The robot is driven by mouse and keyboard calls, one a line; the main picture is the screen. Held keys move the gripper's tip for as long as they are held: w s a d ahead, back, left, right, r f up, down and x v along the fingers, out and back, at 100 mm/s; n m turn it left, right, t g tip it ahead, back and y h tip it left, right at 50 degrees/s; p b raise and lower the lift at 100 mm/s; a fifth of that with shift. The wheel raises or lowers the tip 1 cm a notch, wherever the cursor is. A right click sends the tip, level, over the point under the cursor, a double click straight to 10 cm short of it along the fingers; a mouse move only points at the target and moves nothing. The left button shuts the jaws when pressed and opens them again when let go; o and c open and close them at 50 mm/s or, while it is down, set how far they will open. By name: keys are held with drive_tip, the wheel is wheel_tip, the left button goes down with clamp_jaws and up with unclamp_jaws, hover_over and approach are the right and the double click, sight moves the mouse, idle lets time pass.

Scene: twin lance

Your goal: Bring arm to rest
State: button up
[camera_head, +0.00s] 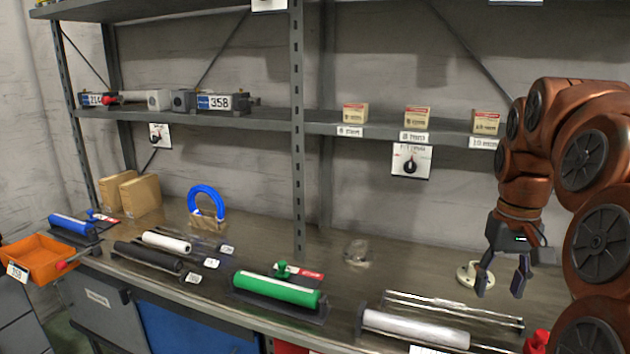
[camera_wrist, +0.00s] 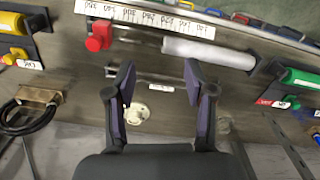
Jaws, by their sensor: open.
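My arm (camera_head: 590,170), copper-brown with dark round joint covers, is on the right of the head view. My gripper (camera_head: 502,282) hangs fingers-down over the right part of the workbench. Its two fingers are apart with nothing between them. In the wrist view my gripper (camera_wrist: 160,85) also shows open and empty, its fingers pointing towards a white roll (camera_wrist: 208,53). A small cream round piece (camera_head: 467,274) lies on the bench beside the fingers in the head view, and it shows below the left finger in the wrist view (camera_wrist: 137,113).
The workbench (camera_head: 335,285) carries a green roll (camera_head: 276,289), a white roll (camera_head: 415,328) and a blue ring (camera_head: 206,202). A grey shelf (camera_head: 270,122) with small boxes (camera_head: 417,117) runs above it. An orange tray (camera_head: 40,258) is at far left. Metal uprights (camera_head: 298,130) stand behind the bench.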

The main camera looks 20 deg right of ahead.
drive_tip(key=a+f+n+p, duration=0.1)
drive_tip(key=a+f+n, duration=0.1)
drive_tip(key=a, duration=0.8)
drive_tip(key=s+a+f+n+p, duration=0.1)
drive_tip(key=s+a+f+p, duration=0.1)
drive_tip(key=s+a+f, duration=0.2)
drive_tip(key=s+a+f+n+g+p, duration=0.1)
drive_tip(key=s+a+f, duration=0.3)
drive_tip(key=s+a, duration=0.7)
drive_tip(key=shift+a+f+n+p, duration=0.2)
drive_tip(key=shift+f+n+p, duration=0.1)
drive_tip(key=shift+f+p, duration=0.15)
